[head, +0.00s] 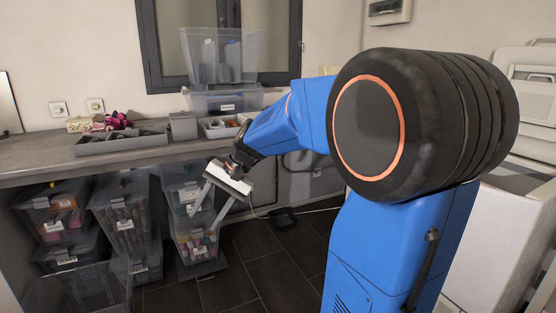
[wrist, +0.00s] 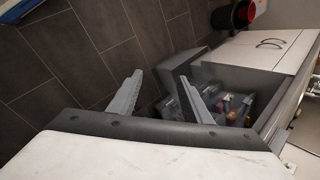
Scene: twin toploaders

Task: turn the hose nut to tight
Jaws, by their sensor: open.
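My gripper (head: 204,222) is open and empty. It points down in front of the storage bins below the counter. In the wrist view its two fingers (wrist: 161,78) are spread apart, with dark floor and part of a bin behind them. I cannot make out the hose nut or a hose connection in either view. White machine-like bodies (head: 500,245) stand at the right edge of the head view, partly hidden behind my own arm.
A grey counter (head: 40,153) runs along the wall with dark trays (head: 120,141) and clear boxes (head: 222,55) on it. Clear storage bins (head: 122,215) stand stacked below. The dark tiled floor (head: 280,262) is mostly clear between bins and machines.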

